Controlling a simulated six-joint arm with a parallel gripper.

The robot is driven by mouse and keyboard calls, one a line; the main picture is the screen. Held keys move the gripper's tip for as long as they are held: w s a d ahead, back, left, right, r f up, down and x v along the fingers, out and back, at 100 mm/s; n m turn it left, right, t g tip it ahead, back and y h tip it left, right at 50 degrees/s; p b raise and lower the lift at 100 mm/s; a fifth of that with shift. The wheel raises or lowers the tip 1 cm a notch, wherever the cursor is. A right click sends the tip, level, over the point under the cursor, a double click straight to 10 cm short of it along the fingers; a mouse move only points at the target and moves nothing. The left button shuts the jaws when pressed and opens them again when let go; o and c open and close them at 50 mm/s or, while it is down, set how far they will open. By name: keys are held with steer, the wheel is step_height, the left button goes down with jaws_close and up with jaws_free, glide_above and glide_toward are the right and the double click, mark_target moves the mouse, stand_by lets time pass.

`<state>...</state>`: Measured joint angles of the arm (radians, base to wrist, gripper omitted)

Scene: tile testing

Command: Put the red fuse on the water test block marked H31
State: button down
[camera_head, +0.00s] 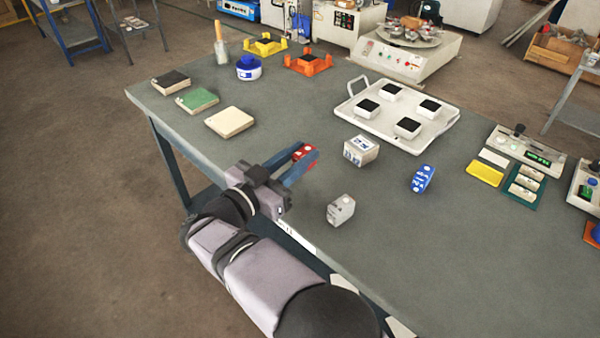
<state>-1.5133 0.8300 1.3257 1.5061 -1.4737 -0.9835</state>
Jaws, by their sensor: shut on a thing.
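My gripper (303,160) reaches over the front left part of the table. Its blue fingers are shut on the red fuse (305,151), a small red block with white marks. I cannot tell whether the fuse touches the table. Several pale blocks with black tops stand on a white tray (378,133) right of and beyond my gripper; one block (407,127) is at its near side. No H31 mark is readable, so I cannot tell which is the water test block.
Near my gripper are a white block (361,150), a blue block (422,178) and a grey block (341,209). Black, green (197,100) and cream (230,122) slabs lie at left. Yellow and orange (307,64) stands are behind. Meters (526,152) stand at right.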

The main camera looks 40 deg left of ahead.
steer(key=shift+f+p, duration=0.35)
steer(key=shift+f, duration=2.05)
steer(key=shift+f, duration=0.25)
steer(key=c, duration=1.5)
jaws_free()
steer(key=shift+b, duration=0.5)
steer(key=shift+o, duration=0.5)
steer(key=s, duration=0.5)
steer(key=s+d, duration=0.1)
steer(key=s, duration=0.1)
steer(key=shift+s+d+r+b, duration=0.1)
steer(key=shift+s+r+b, duration=0.05)
steer(key=shift+b, duration=0.2)
